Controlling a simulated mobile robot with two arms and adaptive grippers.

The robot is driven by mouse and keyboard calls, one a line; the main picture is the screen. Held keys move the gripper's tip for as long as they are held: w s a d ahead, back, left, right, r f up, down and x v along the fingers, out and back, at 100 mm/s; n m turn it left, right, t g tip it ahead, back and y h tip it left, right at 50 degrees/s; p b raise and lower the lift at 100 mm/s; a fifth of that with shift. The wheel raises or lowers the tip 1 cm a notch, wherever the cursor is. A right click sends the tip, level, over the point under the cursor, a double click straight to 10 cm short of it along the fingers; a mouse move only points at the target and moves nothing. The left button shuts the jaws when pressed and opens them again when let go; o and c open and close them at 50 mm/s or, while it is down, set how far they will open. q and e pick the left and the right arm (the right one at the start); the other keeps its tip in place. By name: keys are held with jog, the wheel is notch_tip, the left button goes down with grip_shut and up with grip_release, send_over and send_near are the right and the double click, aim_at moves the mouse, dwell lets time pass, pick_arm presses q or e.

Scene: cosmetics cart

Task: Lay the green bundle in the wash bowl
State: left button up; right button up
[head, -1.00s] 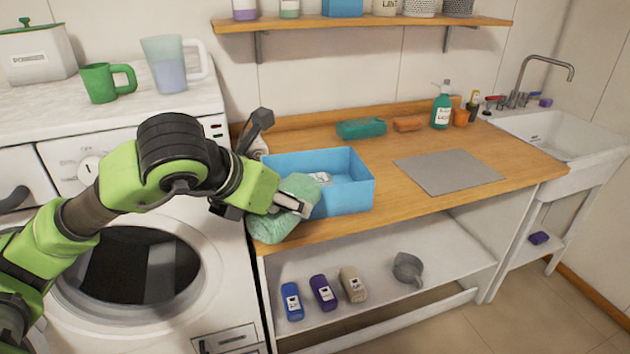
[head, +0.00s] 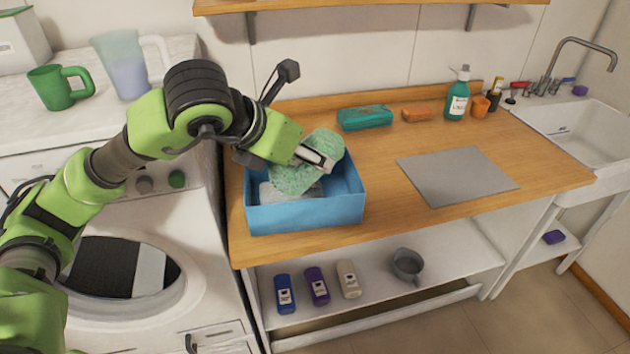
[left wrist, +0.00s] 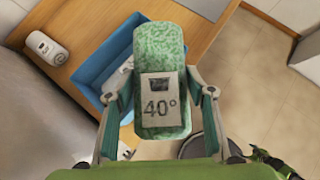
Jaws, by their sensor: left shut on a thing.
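The green bundle (head: 308,163) is a speckled, rolled cloth, held tilted over the blue open box (head: 305,215) on the wooden counter. In the left wrist view the bundle (left wrist: 160,50) carries a pale "40°" label. My left gripper (head: 316,158) is shut on the bundle, one finger on each side in the left wrist view (left wrist: 160,97). The box holds a grey item (head: 290,190) below the bundle. I cannot tell whether the bundle touches it. A white sink basin (head: 590,135) is at the far right. My right gripper is not in view.
A grey mat (head: 458,176) lies right of the box, with bare counter around it. A teal pack (head: 365,119), an orange block (head: 416,115) and a green bottle (head: 457,97) stand along the back. A labelled white roll (left wrist: 45,45) lies beside the box. A shelf (head: 370,4) hangs above.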

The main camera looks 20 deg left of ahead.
pick_arm(q)
jog(key=w+a+f+p, duration=0.1)
jog(key=w+f, duration=0.1)
jog(key=w, duration=0.1)
jog(key=w+a+f+p, duration=0.1)
jog(key=w+f+p, duration=0.1)
jog(key=w+f, duration=0.1)
jog(key=w+a+f+p, duration=0.1)
jog(key=w+f+p, duration=0.1)
jog(key=w, duration=0.3)
jog(key=shift+w+a+f, duration=0.15)
jog(key=shift+a+f, duration=0.1)
jog(key=shift+f, duration=0.35)
jog(key=shift+w+a+f+p, duration=0.2)
jog(key=shift+w+f+p, duration=0.1)
jog(key=shift+f, duration=0.25)
notch_tip(320, 180, down, 2)
jog(key=shift+f+p, duration=0.1)
jog(key=shift+p, duration=0.8)
jog(key=shift+w+f, duration=0.1)
jog(key=shift+f, duration=0.35)
jog(key=shift+f+b, duration=0.4)
jog(key=shift+b, duration=0.2)
